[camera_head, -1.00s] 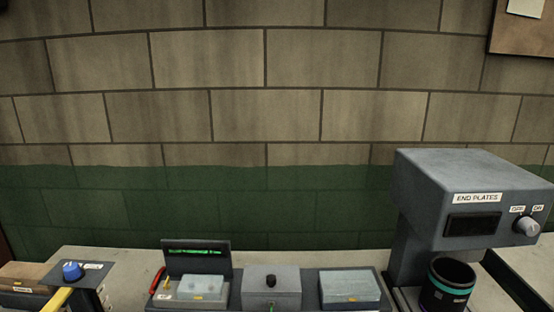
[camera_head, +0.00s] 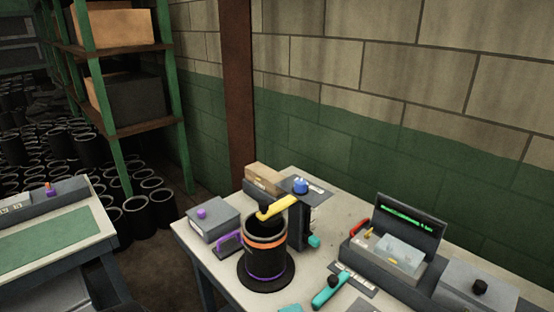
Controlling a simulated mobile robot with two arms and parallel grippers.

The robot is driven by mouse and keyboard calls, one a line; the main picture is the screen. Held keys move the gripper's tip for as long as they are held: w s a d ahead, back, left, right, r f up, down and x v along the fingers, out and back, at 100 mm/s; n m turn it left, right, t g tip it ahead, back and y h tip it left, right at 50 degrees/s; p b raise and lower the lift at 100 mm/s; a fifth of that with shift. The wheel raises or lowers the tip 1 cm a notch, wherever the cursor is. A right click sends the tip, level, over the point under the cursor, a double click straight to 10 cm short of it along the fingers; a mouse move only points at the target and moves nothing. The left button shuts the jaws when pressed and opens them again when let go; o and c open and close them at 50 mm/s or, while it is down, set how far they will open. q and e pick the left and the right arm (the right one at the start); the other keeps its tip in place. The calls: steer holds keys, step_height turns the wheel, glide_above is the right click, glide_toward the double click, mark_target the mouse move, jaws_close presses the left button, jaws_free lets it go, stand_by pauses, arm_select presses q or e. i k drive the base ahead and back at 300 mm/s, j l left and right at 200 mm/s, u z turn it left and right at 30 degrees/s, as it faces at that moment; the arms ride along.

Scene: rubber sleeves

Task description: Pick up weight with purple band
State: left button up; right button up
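A black cylinder (camera_head: 265,257) stands upright on a dark round base on the table, with an orange band near its top and a thin purple band near its bottom. A purple handle-like piece (camera_head: 229,241) stands on a dark plate just left of it. A grey box with a purple knob (camera_head: 202,213) sits behind that. I cannot tell which of these, if any, is the weight with the purple band. Neither of my grippers is in view.
A yellow arm (camera_head: 277,206) from a post with a blue knob (camera_head: 300,186) reaches over the cylinder. A teal-handled tool (camera_head: 328,290) lies to the right. A grey device with a green display (camera_head: 407,220) is farther right. Green shelving (camera_head: 125,130) and many black sleeves are at left.

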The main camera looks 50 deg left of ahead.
mark_target(226, 248)
steer(key=u, duration=1.85)
steer(key=i+j+z, duration=0.25)
steer(key=i+j, duration=0.15)
steer(key=j, duration=0.25)
steer(key=i+j+z, duration=0.1)
steer(key=j, duration=0.25)
steer(key=i+j+z, duration=0.15)
steer(key=j, duration=0.25)
steer(key=i, duration=0.1)
